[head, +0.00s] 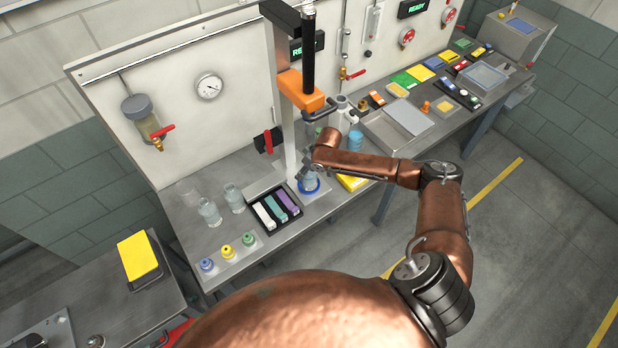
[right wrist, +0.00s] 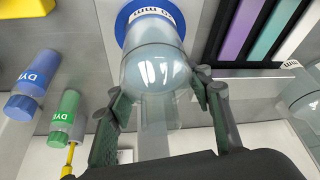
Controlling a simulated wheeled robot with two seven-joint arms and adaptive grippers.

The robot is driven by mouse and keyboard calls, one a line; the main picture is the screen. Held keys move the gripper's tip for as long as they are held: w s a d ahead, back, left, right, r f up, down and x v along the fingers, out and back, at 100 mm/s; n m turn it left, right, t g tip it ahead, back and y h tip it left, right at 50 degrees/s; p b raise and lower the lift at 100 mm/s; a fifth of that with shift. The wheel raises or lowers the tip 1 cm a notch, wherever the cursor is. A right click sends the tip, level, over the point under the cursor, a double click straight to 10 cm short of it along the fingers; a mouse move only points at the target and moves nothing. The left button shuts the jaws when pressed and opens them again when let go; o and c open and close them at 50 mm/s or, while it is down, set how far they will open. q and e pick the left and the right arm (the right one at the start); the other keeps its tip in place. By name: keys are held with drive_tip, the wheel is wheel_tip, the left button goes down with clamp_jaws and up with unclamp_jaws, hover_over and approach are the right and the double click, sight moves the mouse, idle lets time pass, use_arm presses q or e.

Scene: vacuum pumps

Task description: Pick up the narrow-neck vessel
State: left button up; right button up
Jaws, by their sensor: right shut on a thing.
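The narrow-neck vessel (right wrist: 155,68) is clear glass with a rounded shoulder and a thinner neck. It stands in a blue ring (right wrist: 128,22) with lettering, on a pale surface. In the head view the vessel (head: 309,181) shows small, partly hidden by my arm, above the blue ring (head: 309,187). My right gripper (right wrist: 163,84) is shut on the vessel, with one finger on each side of it at the shoulder and neck. In the head view my right gripper (head: 308,173) is at the vessel, beside the press column. My left gripper is not in view.
The press column with its orange head (head: 303,92) rises close behind the vessel. A black tray (head: 265,230) with coloured bars lies to its left, near two glass vessels (head: 210,212) (head: 234,198). Blue, yellow (head: 227,252) and green bottles stand at the front.

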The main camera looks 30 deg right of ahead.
drive_tip(key=c, duration=0.8)
drive_tip(key=shift+o, duration=0.2)
drive_tip(key=shift+w+r, duration=0.1)
drive_tip(key=shift+r, duration=0.05)
